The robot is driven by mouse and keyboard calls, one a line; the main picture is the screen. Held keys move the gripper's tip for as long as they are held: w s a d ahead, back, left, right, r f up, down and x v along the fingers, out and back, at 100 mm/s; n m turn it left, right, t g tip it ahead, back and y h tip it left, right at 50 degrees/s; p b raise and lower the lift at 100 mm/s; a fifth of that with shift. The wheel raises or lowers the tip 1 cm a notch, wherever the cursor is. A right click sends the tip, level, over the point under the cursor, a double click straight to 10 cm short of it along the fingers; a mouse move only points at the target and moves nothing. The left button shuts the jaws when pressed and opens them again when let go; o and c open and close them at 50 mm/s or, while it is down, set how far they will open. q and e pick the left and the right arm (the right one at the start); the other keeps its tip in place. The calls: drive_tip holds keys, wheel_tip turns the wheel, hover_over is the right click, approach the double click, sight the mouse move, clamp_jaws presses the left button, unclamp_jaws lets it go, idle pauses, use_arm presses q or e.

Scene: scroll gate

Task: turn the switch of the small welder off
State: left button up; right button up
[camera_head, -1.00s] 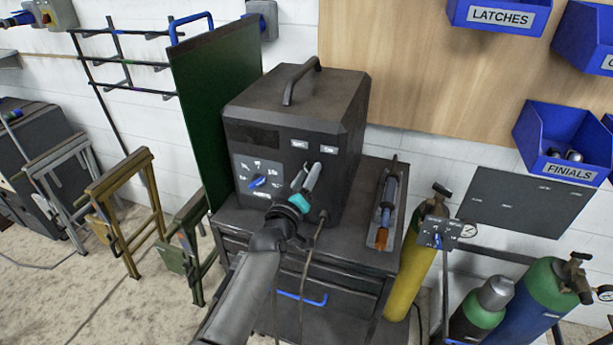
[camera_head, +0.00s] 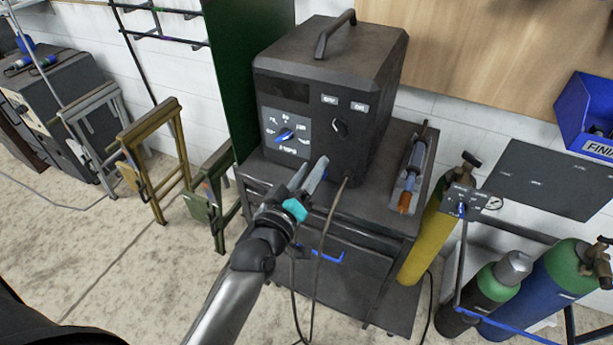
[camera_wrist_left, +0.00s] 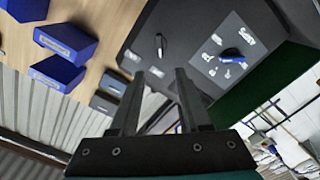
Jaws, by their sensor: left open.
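The small welder (camera_head: 330,65) is a dark box with a top handle, on a dark drawer cabinet. Its front has a black switch knob (camera_head: 340,128) below two small white labels, too small to read surely. I cannot tell which label the knob points to. A blue dial (camera_head: 285,136) sits on a grey panel left of it. My left gripper (camera_head: 311,168) is open and empty, below and in front of the knob, apart from it. In the left wrist view the knob (camera_wrist_left: 160,45) shows beyond the gap between the fingertips (camera_wrist_left: 159,74); the blue dial (camera_wrist_left: 232,54) is to its right.
A torch-like tool in a tray (camera_head: 411,170) lies on the cabinet right of the welder. A cable (camera_head: 318,255) hangs down the cabinet front near my arm. A green panel (camera_head: 230,75) stands left; gas cylinders (camera_head: 500,290) stand right.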

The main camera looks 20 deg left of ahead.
use_arm(q)
drive_tip(key=shift+s, duration=0.95)
drive_tip(key=s+d+f+m+g+b, duration=0.1)
drive_tip(key=s+f+m+g+b, duration=0.15)
drive_tip(key=f, duration=1.05)
drive_tip(key=s+d+f+m+g+b, duration=0.1)
drive_tip(key=s+f+g+b, duration=0.25)
drive_tip(key=f, duration=0.85)
drive_tip(key=s+d+f+m+g+b, duration=0.1)
drive_tip(key=s+f+g+b, duration=0.2)
drive_tip(key=f, duration=1)
drive_tip(key=s+a+f+m+g+b, duration=0.2)
drive_tip(key=s+f+m+g+b, duration=0.1)
drive_tip(key=s+f, duration=1)
drive_tip(key=s+a+f+m+g+b, duration=0.2)
drive_tip(key=s+f+g+b, duration=0.3)
drive_tip(key=s+f, duration=0.7)
drive_tip(key=s+m, duration=0.1)
drive_tip(key=s, duration=0.5)
drive_tip(key=shift+f+y, duration=0.3)
drive_tip(key=shift+f, duration=0.05)
drive_tip(key=shift+w, duration=0.15)
